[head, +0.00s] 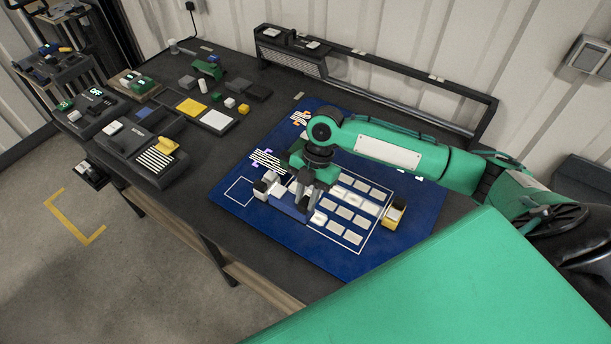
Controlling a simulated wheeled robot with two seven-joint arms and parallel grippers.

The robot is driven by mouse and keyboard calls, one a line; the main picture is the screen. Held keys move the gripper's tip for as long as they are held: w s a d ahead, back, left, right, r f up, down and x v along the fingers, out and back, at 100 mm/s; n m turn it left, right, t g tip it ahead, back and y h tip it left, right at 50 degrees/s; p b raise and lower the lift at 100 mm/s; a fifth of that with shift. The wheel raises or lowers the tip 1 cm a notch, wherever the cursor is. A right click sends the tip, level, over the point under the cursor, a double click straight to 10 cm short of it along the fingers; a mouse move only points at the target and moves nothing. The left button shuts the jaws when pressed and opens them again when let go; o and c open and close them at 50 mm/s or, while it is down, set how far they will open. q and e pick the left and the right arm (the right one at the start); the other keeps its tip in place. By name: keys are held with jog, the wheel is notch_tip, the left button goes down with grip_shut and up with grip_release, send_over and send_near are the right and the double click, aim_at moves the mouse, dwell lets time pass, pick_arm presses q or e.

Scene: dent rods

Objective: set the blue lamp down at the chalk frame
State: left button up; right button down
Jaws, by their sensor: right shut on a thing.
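My right gripper (306,196) points down over the blue mat (402,234) and is shut on the blue lamp (287,207). The lamp looks like a long blue body with pale end pieces, and the fingers hide part of it. I cannot tell whether it touches the mat. The chalk frame (226,197), a small white outline, is on the left part of the mat. It looks empty and lies to the left of the lamp. My left gripper is not in view.
A larger white outline with pale rectangles fills the mat's middle. A yellow-and-white block (394,213) stands at its right end. Striped pieces (268,160) lie behind the chalk frame. Boxes and a striped panel (154,158) crowd the table's left. A black rail (400,92) runs along the back.

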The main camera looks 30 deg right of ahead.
aim_at(313, 214)
jog(key=shift+s+d+f, duration=0.15)
jog(key=shift+s+d, duration=0.2)
jog(key=shift+s, duration=0.2)
jog(key=shift+w+f+b, duration=0.1)
jog(key=shift+f+b, duration=0.35)
jog(key=shift+f, duration=0.25)
notch_tip(313, 214, down, 10)
jog(key=b, duration=0.9)
jog(key=shift+r, duration=0.15)
jog(key=shift+f, duration=0.4)
jog(key=c, duration=1.1)
grip_release()
jog(key=shift+b+v, duration=1.7)
jog(key=shift+v, duration=5.15)
